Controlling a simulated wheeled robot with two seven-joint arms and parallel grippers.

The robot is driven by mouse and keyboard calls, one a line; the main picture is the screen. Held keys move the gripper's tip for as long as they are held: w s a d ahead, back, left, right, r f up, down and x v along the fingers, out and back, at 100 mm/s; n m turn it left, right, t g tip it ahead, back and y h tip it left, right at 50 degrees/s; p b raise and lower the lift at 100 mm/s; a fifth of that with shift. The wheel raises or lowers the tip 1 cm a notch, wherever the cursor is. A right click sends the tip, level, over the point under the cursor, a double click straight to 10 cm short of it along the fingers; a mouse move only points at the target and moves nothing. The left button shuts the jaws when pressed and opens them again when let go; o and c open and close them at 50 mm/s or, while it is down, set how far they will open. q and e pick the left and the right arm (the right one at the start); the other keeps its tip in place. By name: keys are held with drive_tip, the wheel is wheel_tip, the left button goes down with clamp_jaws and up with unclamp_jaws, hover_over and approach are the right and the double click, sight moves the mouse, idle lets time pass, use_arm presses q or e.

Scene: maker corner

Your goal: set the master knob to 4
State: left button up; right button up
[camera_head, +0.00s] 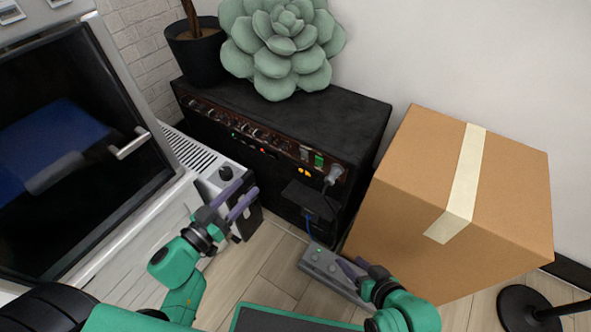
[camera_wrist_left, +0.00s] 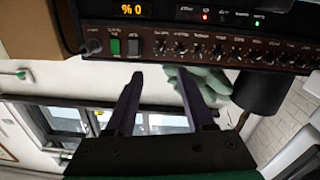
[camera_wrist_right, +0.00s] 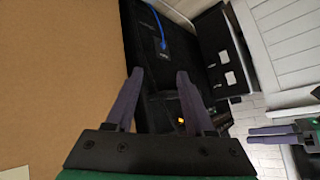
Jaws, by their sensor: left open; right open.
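The black amplifier (camera_head: 285,115) stands against the wall, with a brown front panel (camera_head: 240,127) carrying a row of knobs. In the left wrist view the knob row (camera_wrist_left: 215,48) shows above the fingers, beside a green switch (camera_wrist_left: 115,46) and an orange display (camera_wrist_left: 132,10) that looks like "% 0". The labels are too small to tell which knob is the master. My left gripper (camera_head: 248,188) is open and empty, in front of and below the panel, apart from the knobs. My right gripper (camera_head: 353,263) is open and empty, low near the grey pedal and the box.
A cardboard box (camera_head: 455,200) stands right of the amplifier. A grey pedal (camera_head: 335,272) lies on the floor. A small black-and-white unit (camera_head: 230,190) is near my left gripper. A succulent (camera_head: 283,50) and a dark pot (camera_head: 198,52) sit on the amplifier. A white machine (camera_head: 70,150) fills the left.

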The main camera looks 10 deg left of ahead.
sight(281, 150)
use_arm(q)
drive_tip(key=b+x, duration=0.2)
drive_tip(key=x, duration=1.2)
drive_tip(key=shift+w+r, duration=0.15)
drive_tip(key=shift+r, duration=0.05)
clamp_jaws()
use_arm(e)
drive_tip(key=a+t, duration=0.1)
drive_tip(key=a+f+t+y, duration=0.1)
drive_tip(key=a+t, duration=0.1)
drive_tip(key=shift+a+f+m+y, duration=0.15)
drive_tip(key=shift+f+m+y, duration=0.15)
drive_tip(key=shift+m, duration=0.1)
